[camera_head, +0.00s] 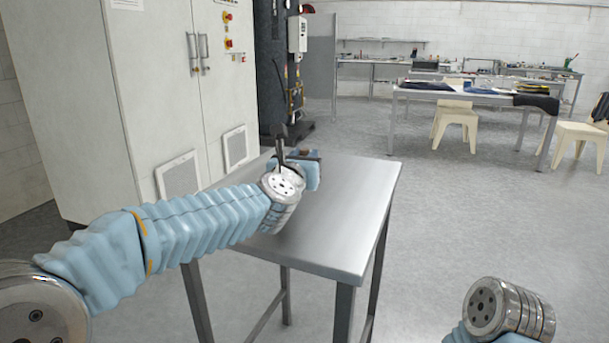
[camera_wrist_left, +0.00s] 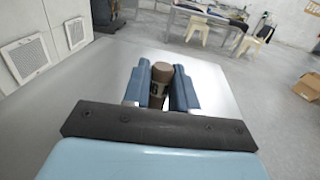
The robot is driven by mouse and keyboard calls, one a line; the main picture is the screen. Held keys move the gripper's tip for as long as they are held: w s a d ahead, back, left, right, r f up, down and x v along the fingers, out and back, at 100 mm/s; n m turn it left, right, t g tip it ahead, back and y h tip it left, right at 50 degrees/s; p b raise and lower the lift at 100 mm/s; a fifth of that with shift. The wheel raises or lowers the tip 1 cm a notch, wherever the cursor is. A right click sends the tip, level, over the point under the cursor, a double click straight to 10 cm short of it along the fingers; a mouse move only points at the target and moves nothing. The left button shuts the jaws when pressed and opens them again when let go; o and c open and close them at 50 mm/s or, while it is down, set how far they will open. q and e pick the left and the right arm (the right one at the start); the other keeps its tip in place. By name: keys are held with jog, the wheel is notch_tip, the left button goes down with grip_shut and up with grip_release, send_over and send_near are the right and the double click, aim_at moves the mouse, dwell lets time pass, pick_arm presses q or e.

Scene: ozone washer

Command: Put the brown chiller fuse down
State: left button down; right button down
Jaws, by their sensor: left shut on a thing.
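The brown chiller fuse (camera_wrist_left: 159,84) is a short brown cylinder. It stands between the two blue fingers of my left gripper (camera_wrist_left: 160,88) in the left wrist view, with its top showing above them. In the head view my left gripper (camera_head: 309,162) is over the far part of the metal table (camera_head: 335,222), and only a small brown bit of the fuse (camera_head: 304,152) shows. The gripper is shut on the fuse. I cannot tell whether the fuse's lower end touches the table top. My right gripper is out of view; only part of my right arm shows at the lower right.
The table top is otherwise bare where it shows. A tall white cabinet (camera_head: 150,90) stands behind it at the left, next to a dark tank unit (camera_head: 272,75). Workbenches (camera_head: 470,97) and pale chairs (camera_head: 455,122) stand farther back. The floor right of the table is clear.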

pick_arm(q)
notch_tip(320, 180, down, 3)
jog(key=shift+f+b, duration=0.15)
jog(key=shift+b, duration=0.25)
jog(key=c, duration=0.9)
grip_release()
jog(key=b+v, duration=0.2)
jog(key=v, duration=1)
